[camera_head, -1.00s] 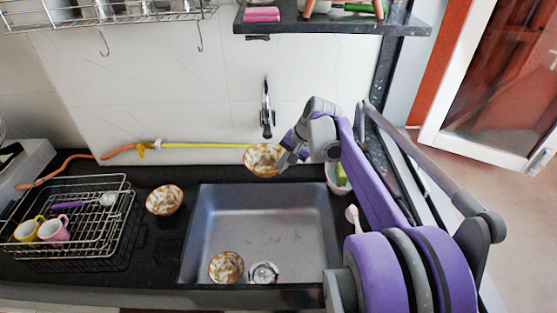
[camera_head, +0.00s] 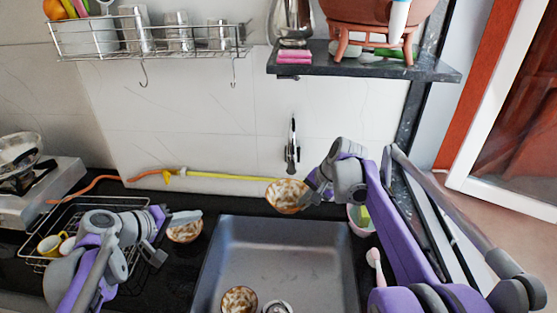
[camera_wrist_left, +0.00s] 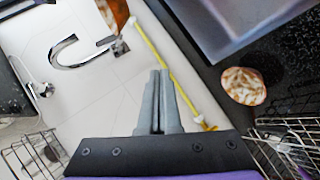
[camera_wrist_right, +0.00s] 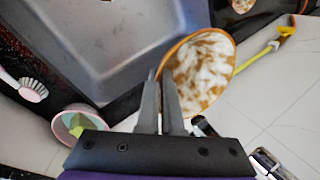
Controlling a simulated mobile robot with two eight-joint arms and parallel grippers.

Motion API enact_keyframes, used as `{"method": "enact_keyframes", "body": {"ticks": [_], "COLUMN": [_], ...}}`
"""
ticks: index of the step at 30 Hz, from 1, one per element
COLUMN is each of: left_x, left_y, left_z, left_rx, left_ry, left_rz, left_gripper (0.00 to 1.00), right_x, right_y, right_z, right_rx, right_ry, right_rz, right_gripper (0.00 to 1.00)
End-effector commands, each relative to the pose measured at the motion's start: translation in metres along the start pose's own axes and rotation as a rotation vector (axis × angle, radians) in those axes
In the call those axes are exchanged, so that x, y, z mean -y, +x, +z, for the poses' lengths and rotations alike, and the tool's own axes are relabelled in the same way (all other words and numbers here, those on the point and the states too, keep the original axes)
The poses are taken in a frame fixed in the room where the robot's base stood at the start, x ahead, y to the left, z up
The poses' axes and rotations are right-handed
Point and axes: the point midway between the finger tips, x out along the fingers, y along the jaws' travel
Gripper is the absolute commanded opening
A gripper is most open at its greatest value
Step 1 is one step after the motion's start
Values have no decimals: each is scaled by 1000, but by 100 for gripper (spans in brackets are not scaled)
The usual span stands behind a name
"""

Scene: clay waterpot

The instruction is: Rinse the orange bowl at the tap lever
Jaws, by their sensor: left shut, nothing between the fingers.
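The orange bowl (camera_head: 286,196), with an orange rim and brown-and-white mottled inside, is held over the sink's back edge, below the tap (camera_head: 292,150) on the wall. My right gripper (camera_head: 309,193) is shut on its rim; the bowl also shows beside the fingers in the right wrist view (camera_wrist_right: 202,72).
A mottled bowl (camera_head: 238,299) sits in the sink (camera_head: 300,245). The dish rack (camera_head: 40,262) with cups is under my left arm. A small bowl (camera_head: 359,226) and a brush (camera_head: 375,262) lie right of the sink. A shelf (camera_head: 360,64) overhangs the tap's right.

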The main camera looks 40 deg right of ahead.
Motion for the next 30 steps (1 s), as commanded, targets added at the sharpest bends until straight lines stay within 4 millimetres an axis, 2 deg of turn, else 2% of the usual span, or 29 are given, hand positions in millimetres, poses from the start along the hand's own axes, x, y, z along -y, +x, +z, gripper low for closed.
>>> {"method": "enact_keyframes", "body": {"ticks": [1,6,12,15,19,26,30], "left_x": [-12,-49,-80,-90,-97,-107,-121], "left_y": [19,74,128,146,159,177,199], "left_z": [-10,-34,-49,-52,-54,-53,-51], "left_rx": [14,54,96,111,122,128,129], "left_ry": [-14,-75,-142,-169,-190,-199,-198], "left_rz": [53,231,414,479,530,551,551], "left_gripper": [0,0,0,0,0,0,0], "right_x": [0,0,0,0,0,0,0], "right_y": [0,0,0,0,0,0,0], "right_z": [0,0,0,0,0,0,0], "right_rx": [0,0,0,0,0,0,0], "right_ry": [0,0,0,0,0,0,0], "right_rz": [0,0,0,0,0,0,0], "right_gripper": [0,0,0,0,0,0,0]}}
